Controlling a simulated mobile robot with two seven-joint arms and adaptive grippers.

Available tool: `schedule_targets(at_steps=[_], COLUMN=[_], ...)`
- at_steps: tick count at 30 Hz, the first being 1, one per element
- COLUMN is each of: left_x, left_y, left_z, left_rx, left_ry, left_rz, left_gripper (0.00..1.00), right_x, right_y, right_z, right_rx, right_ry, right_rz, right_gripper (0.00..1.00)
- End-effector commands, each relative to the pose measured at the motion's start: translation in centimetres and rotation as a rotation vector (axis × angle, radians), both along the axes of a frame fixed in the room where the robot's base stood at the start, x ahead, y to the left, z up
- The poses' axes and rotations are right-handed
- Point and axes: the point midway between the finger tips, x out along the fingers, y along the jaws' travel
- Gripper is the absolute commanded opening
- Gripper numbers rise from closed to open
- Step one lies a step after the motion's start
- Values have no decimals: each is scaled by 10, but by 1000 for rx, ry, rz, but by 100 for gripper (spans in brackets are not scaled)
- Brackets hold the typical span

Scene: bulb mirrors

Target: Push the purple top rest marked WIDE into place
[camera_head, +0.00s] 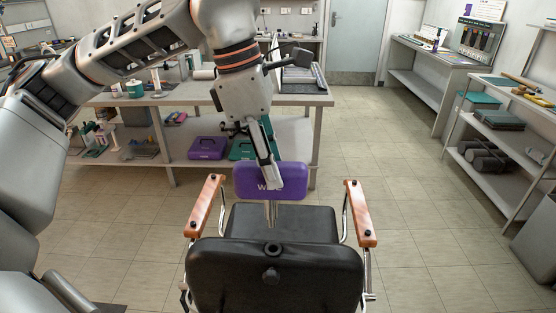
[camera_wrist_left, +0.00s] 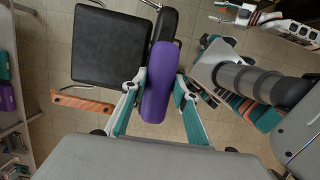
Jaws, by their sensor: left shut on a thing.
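The purple top rest (camera_head: 258,178), its WIDE lettering partly covered by a finger, is held in my left gripper (camera_head: 272,184). A metal post (camera_head: 270,213) points down from it. In the left wrist view the two fingers of my left gripper (camera_wrist_left: 160,88) close on both sides of the purple rest (camera_wrist_left: 160,80). The black chair backrest (camera_head: 275,280) stands nearest the head camera, with a round socket (camera_head: 272,248) at its top. The rest appears apart from the socket, above the black seat (camera_head: 285,223).
Orange wooden armrests (camera_head: 204,206) and (camera_head: 360,213) flank the seat. A workbench (camera_head: 300,99) stands behind, with a purple case (camera_head: 208,148) and a green case (camera_head: 240,150) on its lower shelf. Shelving (camera_head: 500,135) lines the right. The floor right of the chair is clear.

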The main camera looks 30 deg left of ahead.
Motion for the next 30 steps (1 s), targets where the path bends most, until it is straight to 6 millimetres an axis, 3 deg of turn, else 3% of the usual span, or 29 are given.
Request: schedule_targets(at_steps=[16,30], left_x=[1,2], left_y=[-3,-3], left_z=[2,-39], left_rx=[-3,-3], left_ry=[-3,1], left_rz=[2,3], left_gripper=[6,6], right_x=[3,-3], right_y=[0,-2], right_z=[9,-17], right_rx=[1,-11], right_ry=[-9,7], right_rz=[0,3], right_gripper=[40,40])
